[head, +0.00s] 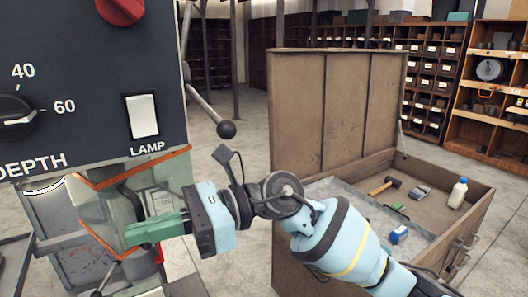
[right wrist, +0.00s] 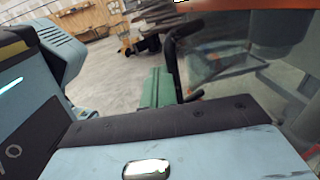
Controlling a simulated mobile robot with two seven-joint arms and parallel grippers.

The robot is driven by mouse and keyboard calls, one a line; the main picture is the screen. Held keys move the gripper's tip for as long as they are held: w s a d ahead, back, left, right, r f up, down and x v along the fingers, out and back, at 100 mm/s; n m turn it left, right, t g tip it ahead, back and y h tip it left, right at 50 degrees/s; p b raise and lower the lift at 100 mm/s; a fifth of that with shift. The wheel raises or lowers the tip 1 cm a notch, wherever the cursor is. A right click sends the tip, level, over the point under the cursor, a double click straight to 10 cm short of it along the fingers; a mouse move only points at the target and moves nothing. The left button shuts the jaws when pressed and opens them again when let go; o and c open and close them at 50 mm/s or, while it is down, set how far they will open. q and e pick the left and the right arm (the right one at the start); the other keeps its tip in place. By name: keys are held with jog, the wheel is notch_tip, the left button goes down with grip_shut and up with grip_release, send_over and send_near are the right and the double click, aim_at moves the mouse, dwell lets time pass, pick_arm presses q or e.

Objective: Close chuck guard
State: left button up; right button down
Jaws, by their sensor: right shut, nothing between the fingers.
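The chuck guard (head: 168,182) is a clear panel with orange edging, below the dark control panel of the drill press. My right gripper (head: 135,236), with green fingers, is in front of the guard's lower part, shut with nothing held. In the right wrist view the green fingers (right wrist: 158,88) are beside a dark curved bar (right wrist: 171,60), and the guard's clear panel (right wrist: 225,62) fills the right side. I cannot tell whether fingers and guard touch. The chuck is not clearly seen behind the guard and gripper. My left gripper is not in view.
The control panel (head: 80,90) has a lamp switch (head: 141,115) and knobs. A ball-ended lever (head: 226,129) sticks out to its right. An open wooden chest (head: 335,110) holding a hammer (head: 384,186) and a bottle (head: 458,192) stands at right. Shelves line the back.

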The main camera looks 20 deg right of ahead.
jog(key=shift+a, duration=1)
jog(key=shift+d, duration=0.1)
